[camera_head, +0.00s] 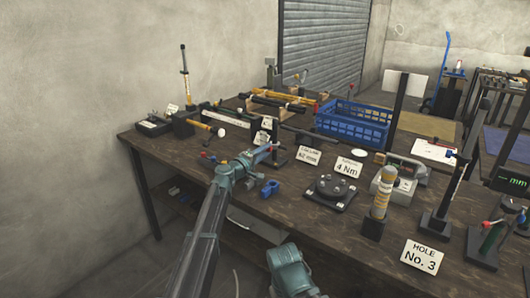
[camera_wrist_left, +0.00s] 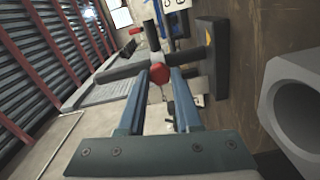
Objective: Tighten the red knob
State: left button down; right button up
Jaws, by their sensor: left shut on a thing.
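The red knob (camera_wrist_left: 159,73) is a round ball between the two fingertips of my left gripper (camera_wrist_left: 162,75) in the left wrist view. It sits on a dark grey fixture (camera_wrist_left: 204,53) with a crossbar. In the head view my left gripper (camera_head: 265,151) reaches over the bench to a dark upright stand (camera_head: 275,143), and a small red spot shows at its tips. The gripper is shut on the knob; the contact faces are partly hidden.
The wooden bench (camera_head: 315,218) carries a black round fixture (camera_head: 332,188) to the right, a blue crate (camera_head: 352,125) behind, and labelled cards. A small blue part (camera_head: 270,188) lies near the left gripper. A large grey ring-like part (camera_wrist_left: 292,108) shows close at right in the wrist view.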

pick_arm(q)
jog(key=c, duration=0.6)
grip_release()
jog(key=v, duration=1.3)
jog(key=shift+s+a, duration=0.25)
jog(key=shift+s, duration=0.1)
